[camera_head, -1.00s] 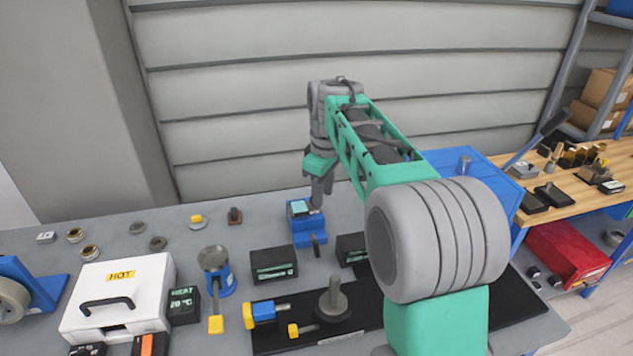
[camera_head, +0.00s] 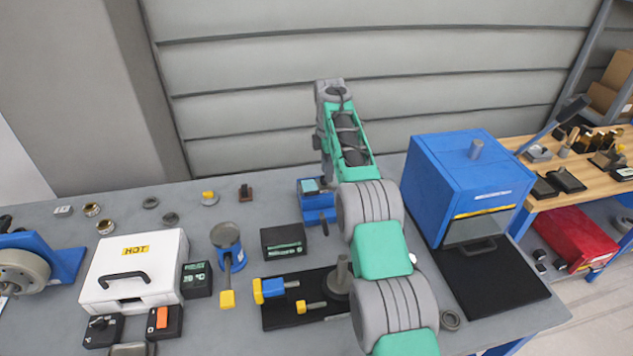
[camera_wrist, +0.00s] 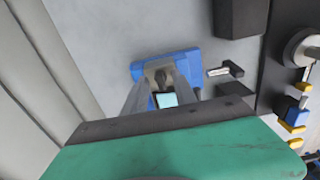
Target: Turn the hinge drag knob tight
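A small blue device (camera_head: 318,208) with a pale screen stands on the grey bench, just left of my arm. It also shows in the wrist view (camera_wrist: 190,66), beyond my fingers. A small grey-brown knob-like part (camera_wrist: 160,77) shows on it between the fingertips; I cannot tell for certain that this is the hinge drag knob. My gripper (camera_wrist: 161,78) has its two grey fingers apart, with the pale screen visible between them. Contact with the part is not clear. In the head view the fingers are hidden by my arm.
A blue cabinet (camera_head: 440,185) stands right of my arm. A dark box (camera_head: 283,243) and a black mat (camera_head: 287,321) with yellow-tipped parts lie in front. A blue cup-like fixture (camera_head: 228,255) and a white HOT case (camera_head: 105,275) are to the left. The wall is close behind.

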